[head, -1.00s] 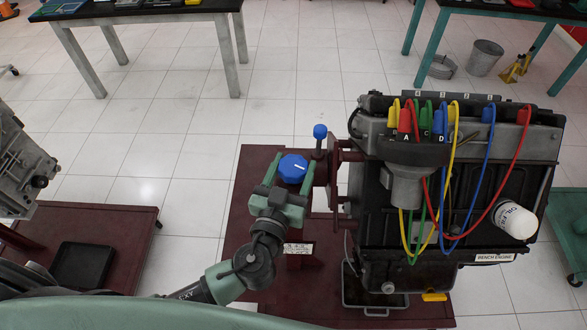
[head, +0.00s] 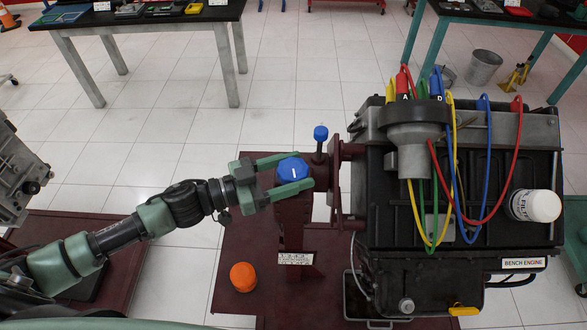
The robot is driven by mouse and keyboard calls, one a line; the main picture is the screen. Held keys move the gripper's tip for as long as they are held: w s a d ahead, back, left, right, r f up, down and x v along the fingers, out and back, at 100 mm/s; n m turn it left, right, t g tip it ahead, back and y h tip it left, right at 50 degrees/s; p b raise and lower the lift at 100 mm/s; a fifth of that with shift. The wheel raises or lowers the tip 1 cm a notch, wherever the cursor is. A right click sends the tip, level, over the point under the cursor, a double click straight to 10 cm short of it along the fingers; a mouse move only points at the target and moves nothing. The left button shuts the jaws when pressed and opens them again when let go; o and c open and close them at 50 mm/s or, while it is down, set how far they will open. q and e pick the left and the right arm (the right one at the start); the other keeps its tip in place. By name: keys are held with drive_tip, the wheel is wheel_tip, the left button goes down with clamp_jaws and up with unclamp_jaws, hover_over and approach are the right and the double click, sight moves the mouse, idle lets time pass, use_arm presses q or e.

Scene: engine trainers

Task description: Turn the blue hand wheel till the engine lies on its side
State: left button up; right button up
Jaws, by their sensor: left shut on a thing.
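The blue hand wheel (head: 292,170) with a white mark sits on top of the dark red stand. My left gripper (head: 300,178) comes in from the left and is shut on it, one finger on each side of the rim. The engine (head: 390,230), labelled "BENCH ENGINE", hangs on the stand's mount to the right of the wheel. It is rolled with its top toward the back, and its black side with the white oil filter (head: 541,206) faces largely up. My right gripper is not in view.
A small blue knob (head: 320,133) stands just behind the wheel. Coloured leads (head: 490,170) loop over the engine. An orange cap-like thing (head: 243,277) is on the dark red base (head: 232,240). Another engine (head: 20,170) is at the left edge.

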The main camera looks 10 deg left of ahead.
sight(294, 168)
use_arm(q)
drive_tip(key=shift+w+a+r+m+g+h, duration=0.1)
drive_tip(key=shift+w+m+g+h, duration=0.1)
drive_tip(key=shift+m+g+h, duration=0.7)
drive_tip(key=m+g+b, duration=0.2)
drive_tip(key=g, duration=0.2)
drive_tip(key=shift+m+g+h, duration=0.4)
drive_tip(key=m+g+b, duration=0.3)
drive_tip(key=g, duration=0.1)
drive_tip(key=m+g+y+b, duration=0.1)
drive_tip(key=m+g+b, duration=0.2)
drive_tip(key=g+b, duration=0.1)
drive_tip(key=m+g+y+b, duration=0.1)
drive_tip(key=m+g+b, duration=0.1)
drive_tip(key=g+b, duration=0.2)
drive_tip(key=shift+s+d+f+m+g, duration=0.25)
drive_tip(key=shift+f+m+g, duration=0.15)
drive_tip(key=shift+g, duration=0.1)
drive_tip(key=shift+s+a+r+m+g+y+b, duration=0.1)
drive_tip(key=shift+a+r+m+g+y+b, duration=0.05)
drive_tip(key=shift+m+g+y+b, duration=1)
drive_tip(key=shift+g, duration=0.35)
drive_tip(key=o, duration=1.4)
drive_tip(key=shift+r, duration=0.1)
drive_tip(key=shift+r, duration=0.1)
wheel_tip(294, 168, up, 20)
drive_tip(key=shift+f+b, duration=0.1)
drive_tip(key=shift+b, duration=0.35)
